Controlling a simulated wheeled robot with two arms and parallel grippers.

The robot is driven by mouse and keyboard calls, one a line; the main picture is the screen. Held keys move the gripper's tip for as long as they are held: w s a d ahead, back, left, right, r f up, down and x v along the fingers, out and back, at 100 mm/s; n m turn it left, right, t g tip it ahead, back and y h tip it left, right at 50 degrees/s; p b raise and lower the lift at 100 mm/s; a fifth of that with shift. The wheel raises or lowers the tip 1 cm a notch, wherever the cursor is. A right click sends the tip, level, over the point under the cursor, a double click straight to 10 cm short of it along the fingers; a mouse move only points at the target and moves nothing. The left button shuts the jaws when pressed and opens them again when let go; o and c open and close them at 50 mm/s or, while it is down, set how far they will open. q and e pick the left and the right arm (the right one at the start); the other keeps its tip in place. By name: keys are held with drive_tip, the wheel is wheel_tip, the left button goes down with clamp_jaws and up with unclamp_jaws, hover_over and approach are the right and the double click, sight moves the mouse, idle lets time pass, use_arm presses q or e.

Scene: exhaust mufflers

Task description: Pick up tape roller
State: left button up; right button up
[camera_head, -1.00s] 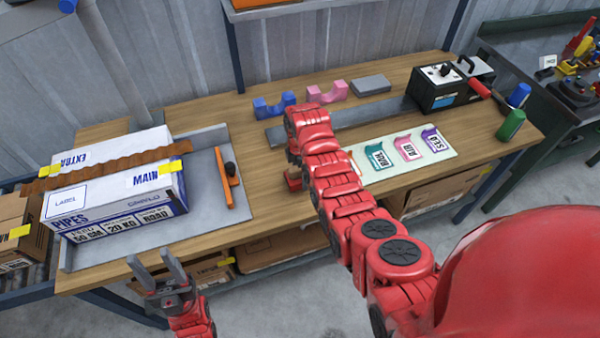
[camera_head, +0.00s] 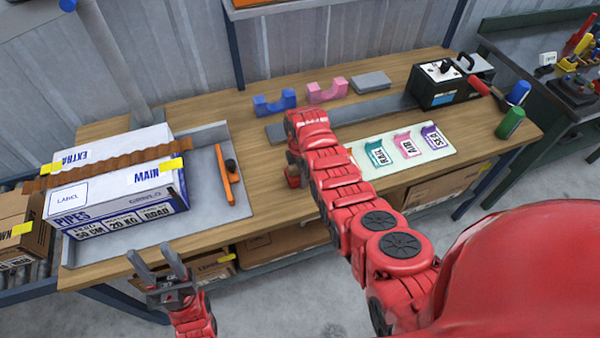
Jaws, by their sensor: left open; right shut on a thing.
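My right gripper (camera_head: 292,170) reaches down over the middle of the wooden bench. Its own arm hides most of it from above. It is shut on a small red thing (camera_head: 293,180), probably the tape roller, of which only a little shows below the wrist. I cannot tell whether that thing touches the bench top. My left gripper (camera_head: 154,252) is open and empty, in front of the bench's front edge at the lower left.
A white carton (camera_head: 115,180) with a brown strip lies in a grey tray (camera_head: 205,222) beside an orange tool (camera_head: 222,170). Blue (camera_head: 274,103) and pink (camera_head: 327,90) holders, a label sheet (camera_head: 440,152) and a black box (camera_head: 440,85) stand to the right.

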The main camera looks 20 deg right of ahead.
drive_tip(key=shift+c, duration=1)
